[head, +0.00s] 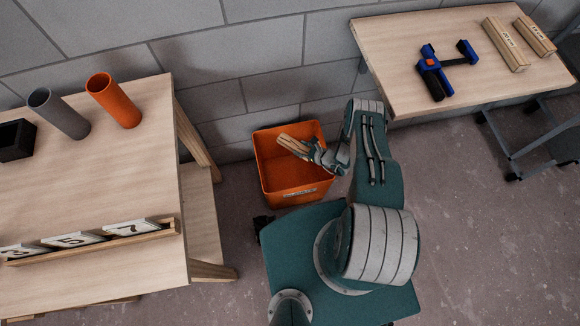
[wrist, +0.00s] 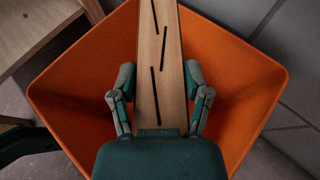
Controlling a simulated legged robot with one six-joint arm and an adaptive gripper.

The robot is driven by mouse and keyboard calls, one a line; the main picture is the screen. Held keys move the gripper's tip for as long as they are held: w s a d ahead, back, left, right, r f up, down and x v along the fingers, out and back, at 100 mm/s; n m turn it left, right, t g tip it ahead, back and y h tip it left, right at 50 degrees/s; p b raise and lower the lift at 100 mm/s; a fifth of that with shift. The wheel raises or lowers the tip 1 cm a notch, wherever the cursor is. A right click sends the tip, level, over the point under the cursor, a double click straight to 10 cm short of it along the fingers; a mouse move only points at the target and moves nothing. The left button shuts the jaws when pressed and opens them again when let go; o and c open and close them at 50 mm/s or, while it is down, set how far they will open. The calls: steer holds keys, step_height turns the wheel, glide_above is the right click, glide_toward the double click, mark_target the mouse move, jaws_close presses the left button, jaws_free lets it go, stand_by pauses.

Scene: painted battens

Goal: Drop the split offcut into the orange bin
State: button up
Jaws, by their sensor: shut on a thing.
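The split offcut (wrist: 158,62) is a short pale wooden piece with several dark cracks along its face. It also shows in the head view (head: 293,145). My gripper (wrist: 160,88) is shut on it, with one finger on each side; it also shows in the head view (head: 315,150). The orange bin (head: 281,190) stands on the floor by the wall, between the two tables. In the wrist view the bin's walls (wrist: 80,85) spread on both sides behind the offcut. The gripper and offcut are over the bin's opening. The offcut's far end is cut off in the wrist view.
A left table (head: 90,180) holds a grey tube (head: 60,115), an orange tube (head: 114,101), a black box (head: 15,140) and a rack of numbered cards (head: 90,242). A right table (head: 400,45) holds a blue clamp (head: 436,72) and two wooden battens (head: 506,45).

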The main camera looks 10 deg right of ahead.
steer(key=o, duration=1.2)
steer(key=shift+o, duration=0.2)
steer(key=shift+d, duration=0.2)
steer(key=shift+d, duration=0.15)
steer(key=shift+r, duration=0.45)
step_height(320, 180, up, 9)
